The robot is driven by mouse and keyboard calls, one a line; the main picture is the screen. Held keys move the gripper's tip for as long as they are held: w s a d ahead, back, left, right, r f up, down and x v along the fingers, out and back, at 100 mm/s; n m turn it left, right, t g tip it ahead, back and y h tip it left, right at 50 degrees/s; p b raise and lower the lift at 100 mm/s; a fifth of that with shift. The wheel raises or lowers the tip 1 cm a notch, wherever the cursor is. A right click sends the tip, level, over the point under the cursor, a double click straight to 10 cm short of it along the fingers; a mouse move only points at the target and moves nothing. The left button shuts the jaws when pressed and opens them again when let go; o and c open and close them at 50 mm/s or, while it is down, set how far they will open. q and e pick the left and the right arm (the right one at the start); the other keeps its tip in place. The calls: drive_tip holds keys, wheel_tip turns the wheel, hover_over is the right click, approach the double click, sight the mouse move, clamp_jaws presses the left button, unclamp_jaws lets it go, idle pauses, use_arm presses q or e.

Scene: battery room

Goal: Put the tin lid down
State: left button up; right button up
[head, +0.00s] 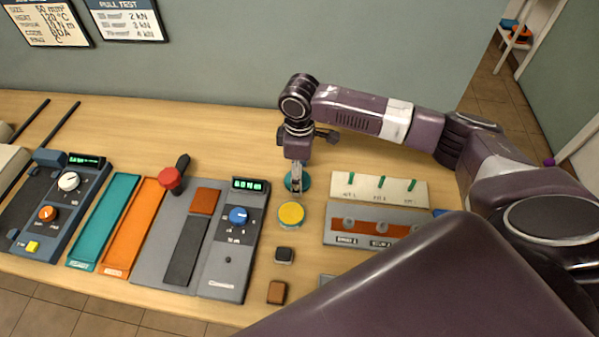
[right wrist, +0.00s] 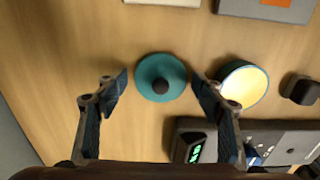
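The tin lid is a round teal disc with a dark knob (right wrist: 160,77). It appears to lie flat on the wooden table, knob up; in the head view its teal edge (head: 305,182) shows partly behind my right gripper. My right gripper (head: 296,188) points down at the lid. In the right wrist view its two fingers (right wrist: 160,86) are spread wide, one on each side of the lid, holding nothing. The open tin (head: 291,215), teal outside with a yellow inside, stands beside the lid; it also shows in the right wrist view (right wrist: 243,84). My left gripper is out of view.
A dark block (head: 284,255) and a brown block (head: 277,292) lie in front of the tin. A grey device with a blue knob (head: 238,215) is to the left. A grey rack with an orange strip (head: 376,226) is to the right. Bare table lies behind the lid.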

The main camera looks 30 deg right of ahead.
drive_tip(key=shift+o, duration=0.2)
drive_tip(key=shift+r, duration=0.35)
wheel_tip(320, 180, up, 12)
drive_tip(key=b, duration=0.2)
drive_tip(key=shift+f, duration=0.2)
drive_tip(key=shift+f, duration=0.1)
